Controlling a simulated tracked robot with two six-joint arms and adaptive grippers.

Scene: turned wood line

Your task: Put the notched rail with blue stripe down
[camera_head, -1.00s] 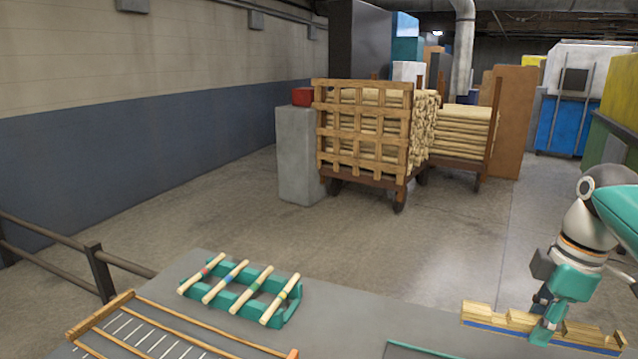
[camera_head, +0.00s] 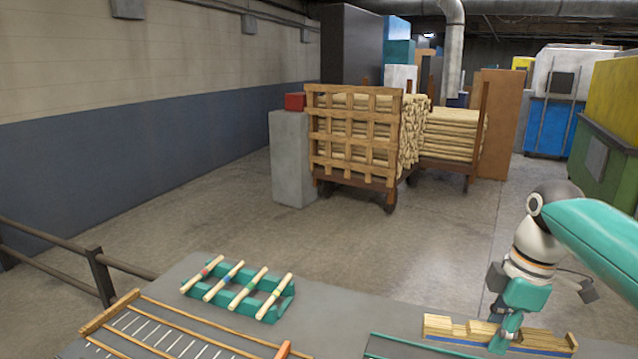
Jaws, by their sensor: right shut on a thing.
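The notched rail with blue stripe (camera_head: 455,328) is a pale wooden bar with notches along its top, at the lower right of the head view. My right gripper (camera_head: 503,340) is shut on it near its middle, from above. The rail lies roughly level over the right part of the grey table (camera_head: 340,318). I cannot tell whether its underside touches the table. My left gripper is not in view.
A teal rack (camera_head: 240,292) holds several pale rods with coloured bands. A wooden frame with white marks (camera_head: 130,300) lies at the front left. A green-edged dark panel (camera_head: 395,345) lies just left of the rail. A loaded wood cart (camera_head: 355,140) stands beyond on the floor.

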